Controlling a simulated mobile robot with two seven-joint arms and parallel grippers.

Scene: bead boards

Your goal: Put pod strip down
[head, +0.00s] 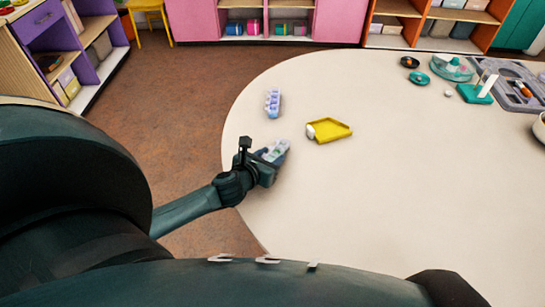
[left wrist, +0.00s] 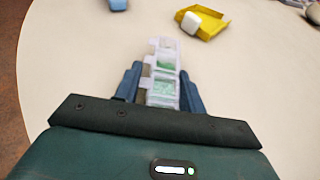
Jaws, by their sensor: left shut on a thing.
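My left gripper (head: 268,162) is shut on a pod strip (head: 277,149), near the left edge of the table. In the left wrist view the strip (left wrist: 164,62) sits between the two blue fingers (left wrist: 160,88). It is pale and translucent, with green contents in some of its compartments. Whether its underside touches the table cannot be told. A second pod strip (head: 273,102), pale lilac-blue, lies on the table farther back; a part of a light blue thing also shows at the top of the left wrist view (left wrist: 118,4). My right gripper is not in view.
A yellow tray (head: 330,131) with a white piece (head: 311,131) at its left end lies right of the held strip. Teal dishes (head: 452,68), a teal stand (head: 476,92) and a grey organiser (head: 515,88) stand at the far right. The table's middle and front are clear.

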